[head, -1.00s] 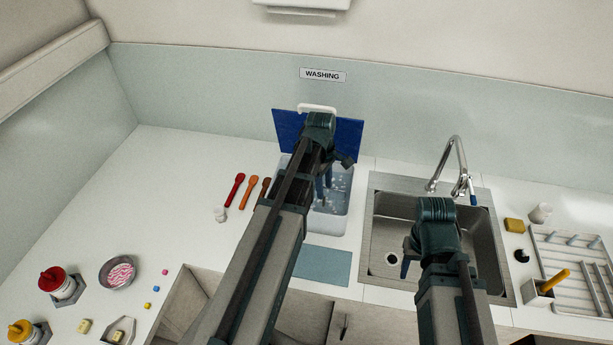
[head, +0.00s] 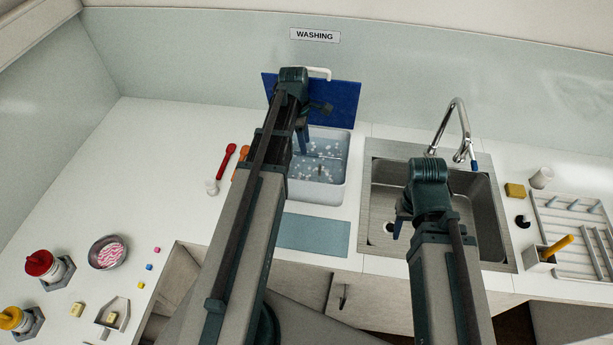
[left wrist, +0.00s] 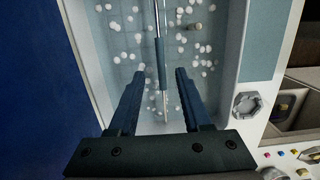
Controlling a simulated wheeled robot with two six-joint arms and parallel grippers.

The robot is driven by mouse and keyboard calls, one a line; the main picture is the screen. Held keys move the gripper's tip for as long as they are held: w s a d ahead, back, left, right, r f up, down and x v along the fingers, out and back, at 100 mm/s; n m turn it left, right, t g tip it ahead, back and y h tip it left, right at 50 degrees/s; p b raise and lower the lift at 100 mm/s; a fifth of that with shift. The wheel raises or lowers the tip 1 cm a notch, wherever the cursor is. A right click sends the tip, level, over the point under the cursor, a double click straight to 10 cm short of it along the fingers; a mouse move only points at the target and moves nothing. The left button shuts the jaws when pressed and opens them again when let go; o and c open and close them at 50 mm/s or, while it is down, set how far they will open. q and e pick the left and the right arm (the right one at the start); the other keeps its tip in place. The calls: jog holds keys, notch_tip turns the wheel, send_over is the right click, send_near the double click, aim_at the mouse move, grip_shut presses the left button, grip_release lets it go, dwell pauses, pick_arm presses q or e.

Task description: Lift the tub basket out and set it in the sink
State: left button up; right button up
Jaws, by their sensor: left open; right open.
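The white tub (head: 345,165) stands left of the sink, with its blue lid (head: 335,103) raised behind it. It holds pale blue liquid with white foam bits. The basket's mesh is faint inside it; a thin metal bar, seemingly the basket's handle (left wrist: 161,52), shows in the left wrist view. My left gripper (head: 303,142) is open over the tub's back left part. In the left wrist view its fingers (left wrist: 160,76) stand either side of the bar; contact is not visible. The steel sink (head: 385,172) looks empty. My right gripper (head: 400,225) is open over the sink's left side.
A faucet (head: 460,125) rises behind the sink. A blue-grey mat (head: 312,233) lies in front of the tub. Red spatula (head: 225,162) lies to its left. A sponge (head: 515,190), a small cup and a drying rack (head: 575,235) stand right of the sink.

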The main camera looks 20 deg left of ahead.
pick_arm(q)
jog(key=shift+d+f+b, duration=0.2)
jog(key=shift+f+b, duration=1.15)
jog(key=shift+f, duration=0.5)
pick_arm(e)
jog(key=shift+f, duration=1.9)
pick_arm(q)
jog(key=b, duration=0.5)
send_over(308, 173)
notch_tip(308, 173, down, 5)
jog(key=shift+a+f, duration=0.1)
jog(key=shift+f, duration=0.1)
pick_arm(e)
send_over(392, 257)
notch_tip(392, 257, down, 5)
jog(key=shift+f, duration=0.15)
pick_arm(q)
jog(key=shift+r, duration=0.1)
grip_shut()
